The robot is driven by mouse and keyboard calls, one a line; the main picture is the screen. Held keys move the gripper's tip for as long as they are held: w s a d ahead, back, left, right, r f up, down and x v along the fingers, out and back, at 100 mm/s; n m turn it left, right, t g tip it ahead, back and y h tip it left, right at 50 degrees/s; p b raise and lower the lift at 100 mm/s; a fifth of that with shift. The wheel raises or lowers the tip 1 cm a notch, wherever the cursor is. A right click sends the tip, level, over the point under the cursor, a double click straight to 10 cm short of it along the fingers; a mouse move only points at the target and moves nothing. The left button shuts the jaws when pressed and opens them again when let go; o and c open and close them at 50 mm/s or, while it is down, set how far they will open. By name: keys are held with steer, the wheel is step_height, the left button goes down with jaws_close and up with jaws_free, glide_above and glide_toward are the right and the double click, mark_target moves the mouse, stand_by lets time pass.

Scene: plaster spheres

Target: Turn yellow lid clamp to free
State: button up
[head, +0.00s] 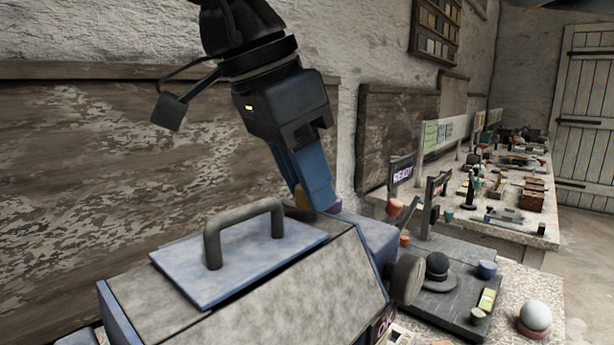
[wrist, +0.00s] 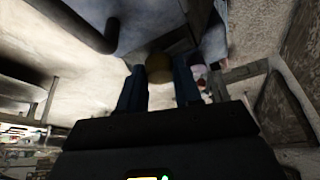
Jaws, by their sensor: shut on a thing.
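The yellow lid clamp (head: 302,198) shows only as a small patch between my fingers, at the far right end of the blue-grey box lid (head: 190,268). In the wrist view the clamp (wrist: 158,66) is a dull yellow rounded piece between the two blue fingertips. My gripper (head: 317,203) points down at it and is shut on it. The fingers hide most of the clamp in the head view, so I cannot tell which way it is turned.
A dark arched handle (head: 245,222) stands on the lid, close left of my fingers. A dark round knob (head: 407,279) is on the box's right side. A tray (head: 440,306) with small pots and a white sphere (head: 535,316) are farther right. The wall is behind.

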steer(key=shift+m+g, duration=0.3)
steer(key=shift+m, duration=0.5)
steer(key=o, duration=1)
steer(key=shift+o, duration=0.2)
steer(key=shift+r, duration=0.1)
steer(key=v, duration=0.7)
steer(key=shift+a+r, duration=0.25)
steer(key=shift+a, duration=0.05)
